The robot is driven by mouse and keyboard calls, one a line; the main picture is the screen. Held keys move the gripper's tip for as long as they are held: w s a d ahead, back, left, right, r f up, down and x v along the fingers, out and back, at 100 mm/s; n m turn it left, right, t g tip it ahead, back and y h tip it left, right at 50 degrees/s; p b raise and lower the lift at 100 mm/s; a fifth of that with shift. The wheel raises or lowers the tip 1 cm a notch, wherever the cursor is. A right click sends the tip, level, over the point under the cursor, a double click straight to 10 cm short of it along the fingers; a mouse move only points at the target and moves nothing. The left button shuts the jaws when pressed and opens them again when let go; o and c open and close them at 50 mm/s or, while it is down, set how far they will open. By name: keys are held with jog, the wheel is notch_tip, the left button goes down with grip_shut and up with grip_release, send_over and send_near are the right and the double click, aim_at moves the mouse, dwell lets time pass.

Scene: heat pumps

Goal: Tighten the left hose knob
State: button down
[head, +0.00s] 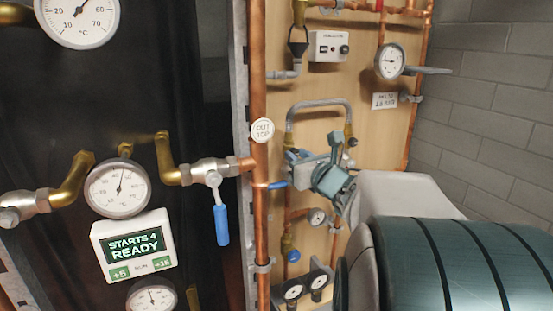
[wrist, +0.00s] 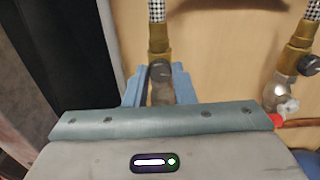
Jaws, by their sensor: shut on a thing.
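The left hose knob (wrist: 160,71) is a small dark round knob on a brass fitting (wrist: 158,40) below a braided hose, in the wrist view. My gripper (wrist: 159,86) has its blue fingers on both sides of the knob and fitting and is shut on the knob; the contact itself is partly hidden. In the head view my gripper (head: 298,167) reaches the left foot of the grey hose loop (head: 319,103), and hides the knob there. The right hose knob (wrist: 308,65) sits on a second brass fitting, apart from my gripper.
A copper pipe (head: 257,110) runs upright left of my gripper, with a blue-handled valve (head: 221,222) further left. A small gauge (head: 317,217) and paired dials (head: 305,288) sit below. A wooden panel (head: 345,85) stands behind the hose.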

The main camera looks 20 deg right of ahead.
jog(key=shift+f+m+p, duration=0.1)
jog(key=shift+m+p, duration=2.3)
jog(key=shift+m, duration=14.6)
jog(key=c, duration=1.2)
grip_release()
jog(key=shift+s, duration=0.15)
